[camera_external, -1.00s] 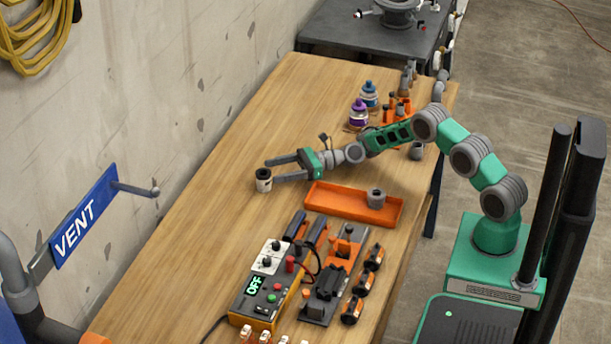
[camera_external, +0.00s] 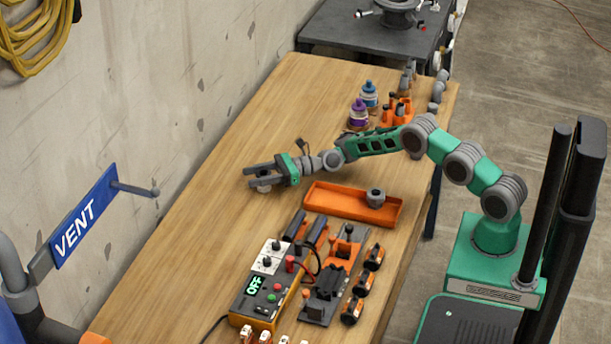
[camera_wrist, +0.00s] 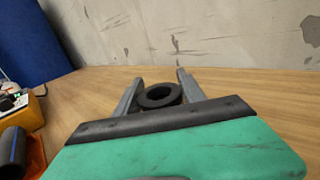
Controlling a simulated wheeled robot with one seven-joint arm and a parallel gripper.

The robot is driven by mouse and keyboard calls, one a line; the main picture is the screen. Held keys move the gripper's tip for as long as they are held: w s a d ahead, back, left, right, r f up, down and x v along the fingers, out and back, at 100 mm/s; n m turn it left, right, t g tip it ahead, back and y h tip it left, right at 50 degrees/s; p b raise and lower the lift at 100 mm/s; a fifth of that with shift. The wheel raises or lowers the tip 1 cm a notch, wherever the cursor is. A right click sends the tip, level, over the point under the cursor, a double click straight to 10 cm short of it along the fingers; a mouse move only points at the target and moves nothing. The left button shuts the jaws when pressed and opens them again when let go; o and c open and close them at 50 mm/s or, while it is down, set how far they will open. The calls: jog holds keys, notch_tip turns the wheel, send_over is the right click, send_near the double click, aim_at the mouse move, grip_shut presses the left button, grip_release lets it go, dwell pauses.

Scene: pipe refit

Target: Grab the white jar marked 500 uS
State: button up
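My gripper (camera_external: 262,177) is low over the far-left part of the bench, its fingers pointing left. A small white jar (camera_external: 263,188) with a dark top is between the fingers; in the external view they hide most of it. In the wrist view its black ring-shaped top (camera_wrist: 160,95) sits between the two fingers (camera_wrist: 158,93), one on each side. I cannot tell whether the fingers touch it. The jar appears upright on the wooden bench. Its marking cannot be read.
An orange tray (camera_external: 335,203) holding a grey fitting (camera_external: 376,196) lies right of the gripper. A yellow meter box (camera_external: 262,290) stands nearer the camera. Purple (camera_external: 359,113) and blue-topped (camera_external: 370,94) bottles stand farther back. Bare bench (camera_external: 190,245) lies left of the meter.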

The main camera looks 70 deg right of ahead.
grip_shut()
jog(key=shift+r, duration=0.1)
dwell(0.3)
